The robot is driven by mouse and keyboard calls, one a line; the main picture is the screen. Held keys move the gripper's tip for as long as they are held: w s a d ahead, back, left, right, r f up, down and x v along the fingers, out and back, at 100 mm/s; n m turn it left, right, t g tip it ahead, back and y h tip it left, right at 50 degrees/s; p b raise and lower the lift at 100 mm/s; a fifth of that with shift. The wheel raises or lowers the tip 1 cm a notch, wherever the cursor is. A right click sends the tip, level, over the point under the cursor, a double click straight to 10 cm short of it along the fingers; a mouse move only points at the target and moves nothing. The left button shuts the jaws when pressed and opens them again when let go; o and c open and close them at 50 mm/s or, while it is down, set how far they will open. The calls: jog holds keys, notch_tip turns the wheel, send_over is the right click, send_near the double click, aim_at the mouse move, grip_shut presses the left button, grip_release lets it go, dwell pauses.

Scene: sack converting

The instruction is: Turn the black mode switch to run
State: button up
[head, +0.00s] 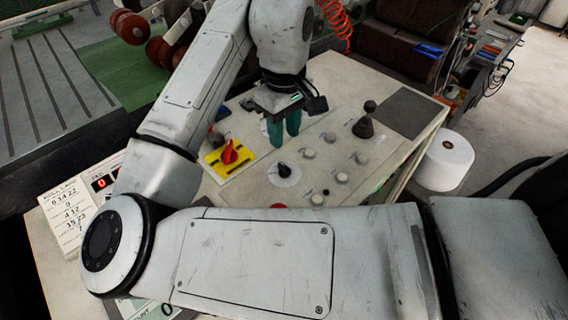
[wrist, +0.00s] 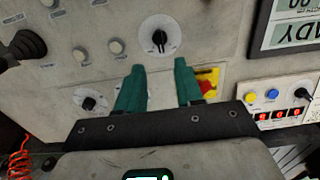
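A black rotary knob on a round white dial (head: 284,170) sits on the pale control panel, just in front of my gripper in the head view. It shows near the top middle of the wrist view (wrist: 159,38), beyond my fingertips. My gripper (head: 284,134) has two teal fingers, apart with nothing between them (wrist: 160,66), above the panel. A second, smaller black knob (wrist: 88,102) on a white plate shows left of the fingers in the wrist view. The dial lettering is too small to read, so I cannot tell which knob is the mode switch.
A red switch on a yellow plate (head: 229,154) lies left of the dial. Several pale push buttons (head: 309,153) and a black joystick (head: 365,122) stand to its right. A display (wrist: 288,25) and coloured buttons (wrist: 271,95) show at the wrist view's right.

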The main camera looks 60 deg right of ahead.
aim_at(284, 166)
notch_tip(284, 166, down, 10)
jog(key=shift+r, duration=0.1)
jog(key=shift+c, duration=0.2)
grip_shut()
dwell(0.4)
